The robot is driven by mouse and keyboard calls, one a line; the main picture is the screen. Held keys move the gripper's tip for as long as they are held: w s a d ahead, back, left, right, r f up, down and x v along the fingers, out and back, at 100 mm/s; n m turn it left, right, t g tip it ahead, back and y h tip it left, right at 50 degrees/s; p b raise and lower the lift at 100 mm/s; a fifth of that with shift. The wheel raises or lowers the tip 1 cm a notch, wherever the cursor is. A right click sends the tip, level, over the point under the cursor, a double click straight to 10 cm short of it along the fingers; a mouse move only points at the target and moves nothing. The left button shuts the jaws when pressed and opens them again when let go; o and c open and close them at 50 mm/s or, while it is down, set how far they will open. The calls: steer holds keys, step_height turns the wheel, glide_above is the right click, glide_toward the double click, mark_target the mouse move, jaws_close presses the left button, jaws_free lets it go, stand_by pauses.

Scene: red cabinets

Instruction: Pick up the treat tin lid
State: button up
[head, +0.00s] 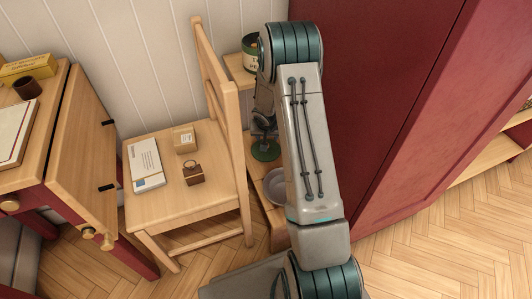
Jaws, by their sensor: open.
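A dark green tin (249,48) with a pale lettered label stands on the upper wooden shelf behind the chair, partly covered by my arm. A flat, round green piece (266,153), which looks like the treat tin lid, lies lower down, between the chair back and my arm. My gripper (264,134) points down just above it, partly hidden by my arm. The jaws are open, and nothing is seen held. I cannot tell whether the fingers touch the green piece.
A grey round dish (276,186) sits close by, partly behind my arm. The wooden chair (216,205) stands to the left, with a small box (184,139), a white packet (146,164) and a brown block (193,174) on its seat. A red cabinet (375,100) rises to the right.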

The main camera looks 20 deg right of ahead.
steer(key=shift+w+d+f, duration=0.1)
steer(key=shift+w+f, duration=0.15)
steer(key=shift+f, duration=0.45)
steer(key=b+x, duration=0.1)
steer(key=x, duration=0.1)
steer(key=b+x, duration=0.1)
steer(key=x, duration=0.1)
steer(key=shift+s+a+f+b, duration=0.2)
steer(key=shift+s+a+b, duration=0.05)
steer(key=shift+b, duration=0.1)
steer(key=shift+w+d+f, duration=0.1)
steer(key=shift+w+f, duration=0.15)
steer(key=shift+f, duration=0.25)
steer(key=shift+r, duration=0.1)
jaws_close()
